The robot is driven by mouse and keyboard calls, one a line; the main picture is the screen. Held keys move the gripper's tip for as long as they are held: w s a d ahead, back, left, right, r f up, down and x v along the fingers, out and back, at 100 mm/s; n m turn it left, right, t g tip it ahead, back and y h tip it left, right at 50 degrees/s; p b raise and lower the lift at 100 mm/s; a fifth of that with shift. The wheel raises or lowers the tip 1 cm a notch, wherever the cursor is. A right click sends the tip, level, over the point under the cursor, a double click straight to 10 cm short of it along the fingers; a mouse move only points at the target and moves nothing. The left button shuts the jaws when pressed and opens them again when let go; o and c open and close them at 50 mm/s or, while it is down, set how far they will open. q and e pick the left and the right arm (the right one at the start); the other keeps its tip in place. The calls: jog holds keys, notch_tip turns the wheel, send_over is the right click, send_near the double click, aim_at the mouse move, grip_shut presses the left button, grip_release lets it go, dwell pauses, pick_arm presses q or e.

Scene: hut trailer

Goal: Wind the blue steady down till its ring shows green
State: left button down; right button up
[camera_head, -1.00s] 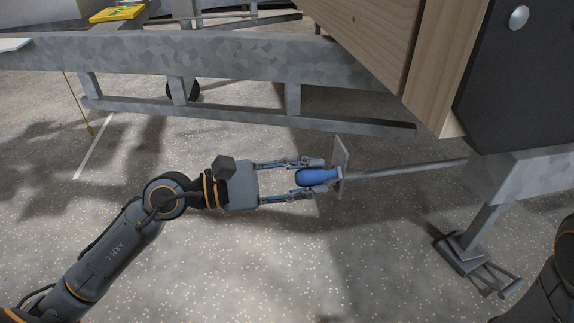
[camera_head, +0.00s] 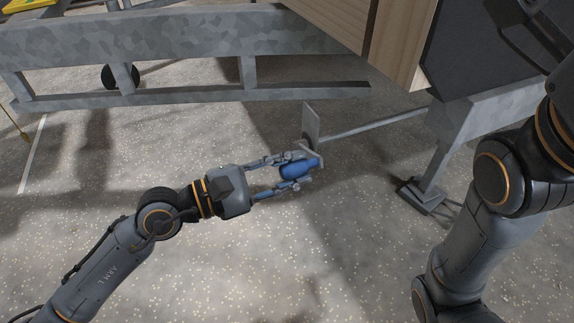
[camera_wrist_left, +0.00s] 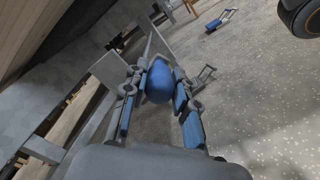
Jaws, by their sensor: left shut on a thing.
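A bulbous blue crank grip (camera_head: 297,168) sits at the end of a flat grey crank arm (camera_head: 311,122). A thin grey rod (camera_head: 375,124) runs from the crank to the trailer's underside at the right. My left gripper (camera_head: 290,171) is shut on the blue grip, its fingers on either side. The left wrist view shows the grip (camera_wrist_left: 159,82) between the fingers (camera_wrist_left: 158,98). A grey steady leg with a foot plate (camera_head: 424,197) stands at the right. No green ring is visible. My right gripper is out of view; only its arm shows.
The trailer's grey chassis rail (camera_head: 170,40) and lower bar (camera_head: 200,98) cross the top left. A wooden panel (camera_head: 400,45) overhangs the crank. Speckled floor (camera_head: 300,260) is clear below.

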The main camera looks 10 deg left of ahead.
pick_arm(q)
jog(key=shift+f, duration=0.15)
jog(key=c, duration=1)
grip_release()
jog(key=shift+c, duration=0.2)
jog(key=v, duration=1.2)
